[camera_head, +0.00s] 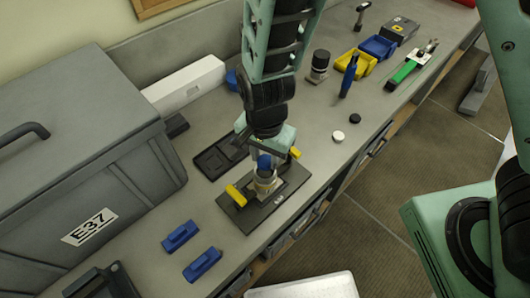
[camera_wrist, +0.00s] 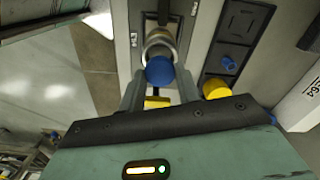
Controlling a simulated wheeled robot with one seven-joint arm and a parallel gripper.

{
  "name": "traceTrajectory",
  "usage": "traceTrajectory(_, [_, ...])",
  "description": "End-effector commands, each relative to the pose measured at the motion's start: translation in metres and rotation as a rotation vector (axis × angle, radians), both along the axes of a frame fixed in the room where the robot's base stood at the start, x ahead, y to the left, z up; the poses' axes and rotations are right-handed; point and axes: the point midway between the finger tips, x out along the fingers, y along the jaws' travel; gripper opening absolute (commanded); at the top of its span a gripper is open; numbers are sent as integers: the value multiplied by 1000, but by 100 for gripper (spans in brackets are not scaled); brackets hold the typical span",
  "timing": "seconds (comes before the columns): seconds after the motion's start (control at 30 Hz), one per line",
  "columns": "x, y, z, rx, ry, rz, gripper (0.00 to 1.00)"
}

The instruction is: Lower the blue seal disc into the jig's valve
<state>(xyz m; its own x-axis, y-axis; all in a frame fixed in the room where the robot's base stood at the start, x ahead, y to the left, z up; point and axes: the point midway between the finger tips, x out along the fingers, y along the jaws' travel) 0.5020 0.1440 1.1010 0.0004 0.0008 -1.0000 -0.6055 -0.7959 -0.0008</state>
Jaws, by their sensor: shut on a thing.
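My gripper (camera_head: 264,158) hangs over the jig and is shut on the blue seal disc (camera_head: 264,163). In the wrist view the disc (camera_wrist: 159,70) sits between the two fingertips (camera_wrist: 160,82). The jig (camera_head: 238,213) is a dark plate with yellow clamp handles. Its valve (camera_head: 265,187) is a pale metal cylinder directly below the disc; its metal rim also shows in the wrist view (camera_wrist: 158,40), partly covered by the disc. I cannot tell whether the disc touches the rim. My fingers hide part of the valve.
A black recessed tray (camera_head: 212,160) lies beside the jig. A large grey case (camera_head: 90,150) stands at left, with two blue blocks (camera_head: 181,236) in front. A white disc (camera_head: 338,136), a black disc (camera_head: 355,118) and a blue upright tool (camera_head: 348,76) stand to the right.

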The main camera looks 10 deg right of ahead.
Motion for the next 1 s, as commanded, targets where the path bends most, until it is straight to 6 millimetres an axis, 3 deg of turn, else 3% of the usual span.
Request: traceTrajectory(1.0, [0,0,-17,0,0,0,12])
